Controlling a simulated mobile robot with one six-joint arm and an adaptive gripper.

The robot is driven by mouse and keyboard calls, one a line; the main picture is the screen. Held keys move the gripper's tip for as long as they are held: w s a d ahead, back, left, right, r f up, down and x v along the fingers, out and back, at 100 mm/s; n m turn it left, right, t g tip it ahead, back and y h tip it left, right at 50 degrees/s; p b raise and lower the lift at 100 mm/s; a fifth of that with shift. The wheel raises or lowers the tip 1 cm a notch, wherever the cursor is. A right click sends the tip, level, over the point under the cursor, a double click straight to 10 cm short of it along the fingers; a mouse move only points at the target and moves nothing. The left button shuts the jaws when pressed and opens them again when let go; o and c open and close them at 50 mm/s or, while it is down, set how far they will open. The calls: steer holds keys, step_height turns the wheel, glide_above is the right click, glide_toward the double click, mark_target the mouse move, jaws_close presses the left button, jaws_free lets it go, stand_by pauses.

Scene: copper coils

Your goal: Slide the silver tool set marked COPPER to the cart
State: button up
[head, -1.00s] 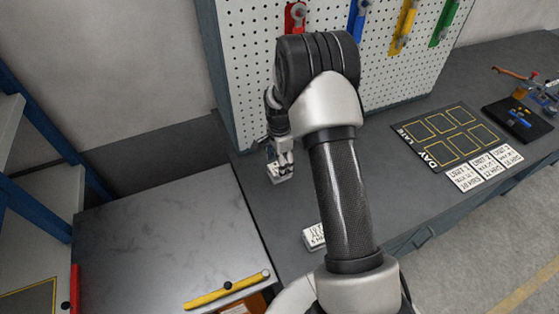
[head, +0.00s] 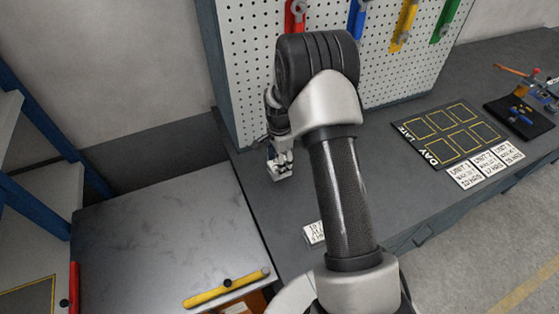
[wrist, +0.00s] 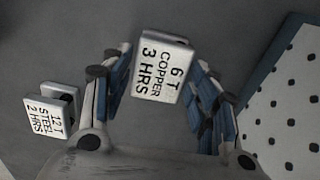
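The silver set marked "6 T COPPER 3 HRS" (wrist: 160,68) sits between the two fingers of my gripper (wrist: 161,75) in the wrist view. The blue-padded fingers lie close along both sides; whether they press on it I cannot tell. In the head view my gripper (head: 281,160) points down over the set (head: 281,175), which rests on the dark bench near its left end. A grey metal top (head: 165,235), apparently the cart, stands left of the bench.
A second set marked "12 T STEEL 2 HRS" (wrist: 50,118) lies nearby on the bench (head: 290,215). A pegboard (head: 240,75) with hanging tools rises behind my gripper. A yellow bar (head: 227,287) lies along the grey top's front edge. Its middle is clear.

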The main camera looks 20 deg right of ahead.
steer(key=c, duration=0.6)
steer(key=shift+s+a, duration=0.9)
steer(key=shift+a, duration=2.7)
steer(key=shift+s+a, duration=0.85)
steer(key=shift+a, duration=2.7)
steer(key=shift+s+a, duration=0.9)
steer(key=shift+a, duration=2.7)
steer(key=shift+c, duration=0.2)
steer(key=shift+s+a, duration=0.85)
steer(key=shift+a, duration=2.6)
steer(key=shift+s+a, duration=0.85)
steer(key=shift+a, duration=2.65)
steer(key=shift+s+a, duration=0.85)
steer(key=shift+a, duration=2.6)
steer(key=o, duration=1.1)
